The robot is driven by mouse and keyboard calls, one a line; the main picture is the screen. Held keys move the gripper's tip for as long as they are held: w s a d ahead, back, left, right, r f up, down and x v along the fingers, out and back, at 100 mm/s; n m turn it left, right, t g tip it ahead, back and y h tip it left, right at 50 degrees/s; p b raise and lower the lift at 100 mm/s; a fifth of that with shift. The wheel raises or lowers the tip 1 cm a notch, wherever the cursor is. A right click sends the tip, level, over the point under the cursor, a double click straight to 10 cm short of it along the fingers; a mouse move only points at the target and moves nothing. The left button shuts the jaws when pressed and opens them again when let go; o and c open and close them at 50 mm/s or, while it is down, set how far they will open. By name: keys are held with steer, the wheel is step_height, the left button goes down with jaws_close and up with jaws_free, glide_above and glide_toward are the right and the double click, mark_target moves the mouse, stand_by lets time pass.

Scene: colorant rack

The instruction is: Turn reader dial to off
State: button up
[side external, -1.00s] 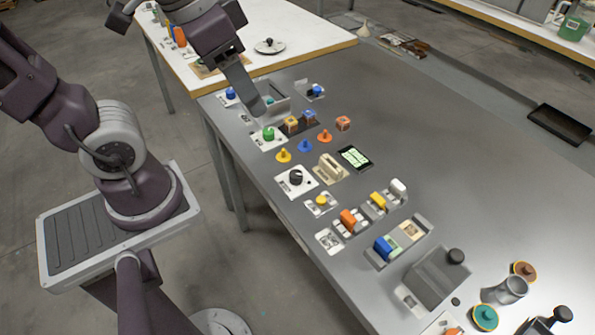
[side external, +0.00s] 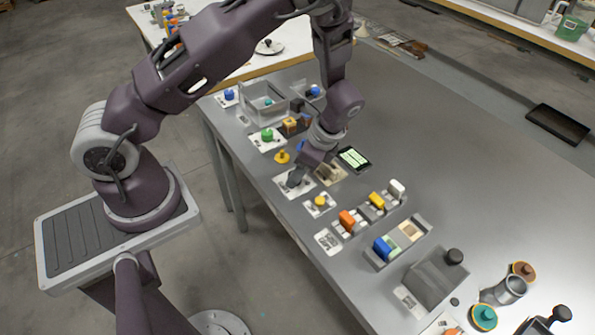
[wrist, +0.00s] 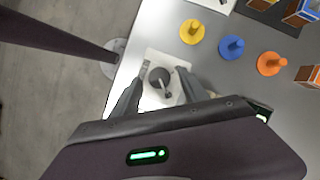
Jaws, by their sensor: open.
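The reader dial is a dark round knob (wrist: 160,82) on a white square plate (wrist: 154,61) near the table's edge. In the wrist view it lies between and just beyond the two fingers of my gripper (wrist: 158,90), which is open. A light pointer on the knob points down and slightly right. In the side external view my gripper (side external: 296,178) is low over the white plate (side external: 282,188) and hides the knob. Whether the fingers touch the knob cannot be told. The beige reader (side external: 330,173) with its lit green display (side external: 354,158) stands to the right, partly hidden by my gripper.
Yellow (wrist: 192,31), blue (wrist: 231,46) and orange (wrist: 271,63) pegs stand beside the dial plate. A yellow button (side external: 320,201) and orange (side external: 348,219), yellow and blue blocks sit nearer the front.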

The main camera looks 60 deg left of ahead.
steer(key=shift+s+a+f, duration=0.15)
steer(key=shift+f, duration=0.3)
jaws_close()
